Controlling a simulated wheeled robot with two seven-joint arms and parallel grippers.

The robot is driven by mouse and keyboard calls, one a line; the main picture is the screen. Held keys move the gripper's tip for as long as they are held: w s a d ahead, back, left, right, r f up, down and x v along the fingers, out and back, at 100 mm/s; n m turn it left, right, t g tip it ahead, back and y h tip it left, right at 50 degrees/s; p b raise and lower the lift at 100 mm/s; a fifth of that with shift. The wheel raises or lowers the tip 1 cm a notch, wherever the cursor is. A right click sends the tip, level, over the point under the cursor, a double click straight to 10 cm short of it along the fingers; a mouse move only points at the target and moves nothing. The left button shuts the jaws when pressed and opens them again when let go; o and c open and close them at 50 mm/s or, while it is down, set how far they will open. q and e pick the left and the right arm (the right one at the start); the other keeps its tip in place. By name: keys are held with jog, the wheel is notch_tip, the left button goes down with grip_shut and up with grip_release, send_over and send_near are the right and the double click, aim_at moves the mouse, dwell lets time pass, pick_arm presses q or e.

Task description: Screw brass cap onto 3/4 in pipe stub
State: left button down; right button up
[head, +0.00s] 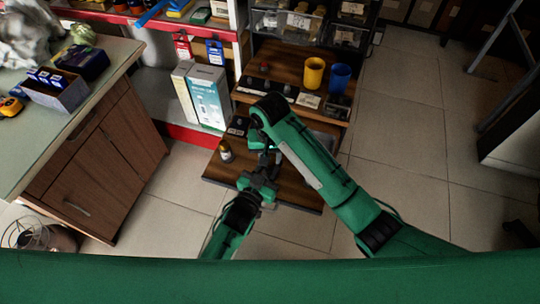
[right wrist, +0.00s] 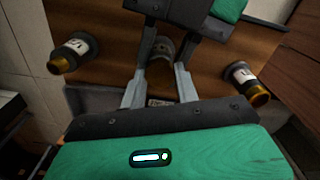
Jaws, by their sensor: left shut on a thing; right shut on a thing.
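My left gripper (head: 262,172) reaches up from the lower left in the head view, over the wooden bench shelf. My right arm bends down to meet it, and the right gripper's tips are mostly hidden behind its own links there. In the right wrist view the right gripper (right wrist: 160,72) has its two grey fingers around a small dark, round part (right wrist: 162,48). The left gripper's dark body (right wrist: 186,10) faces it from the top, close by. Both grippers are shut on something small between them. I cannot tell the brass cap from the pipe stub, nor whether they touch.
Yellow (head: 313,72) and blue (head: 339,77) cups stand behind.

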jog(key=shift+m, duration=0.3)
jog(key=o, duration=1.1)
jog(key=shift+r, duration=0.1)
notch_tip(320, 180, up, 3)
jog(key=shift+w+r, duration=0.1)
jog(key=shift+w, duration=0.05)
jog(key=shift+r, duration=0.6)
jog(key=shift+c, duration=0.5)
